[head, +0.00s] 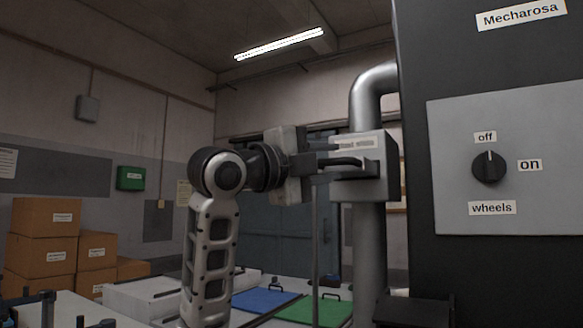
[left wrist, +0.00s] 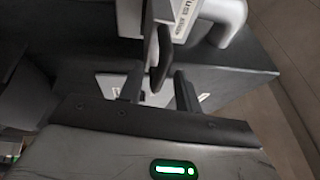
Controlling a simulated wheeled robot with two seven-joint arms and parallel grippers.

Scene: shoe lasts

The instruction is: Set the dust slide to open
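The dust slide (head: 368,185) is a pale grey box on a thick metal pipe (head: 369,240), left of the dark machine. It carries a small label that is hard to read, and a black handle (head: 346,161) sticks out of it to the left. My left gripper (head: 322,168) is at the handle. In the left wrist view the handle (left wrist: 160,62) reaches toward the gap between the two fingers of my left gripper (left wrist: 158,88). The fingers stand apart, with visible space on each side of the handle. My right gripper is not in view.
The machine panel (head: 450,130) at right has a black knob (head: 489,167) labelled off, on and wheels. Below are a blue mat (head: 262,300) and a green mat (head: 312,311) on a bench. Cardboard boxes (head: 45,218) are stacked at far left.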

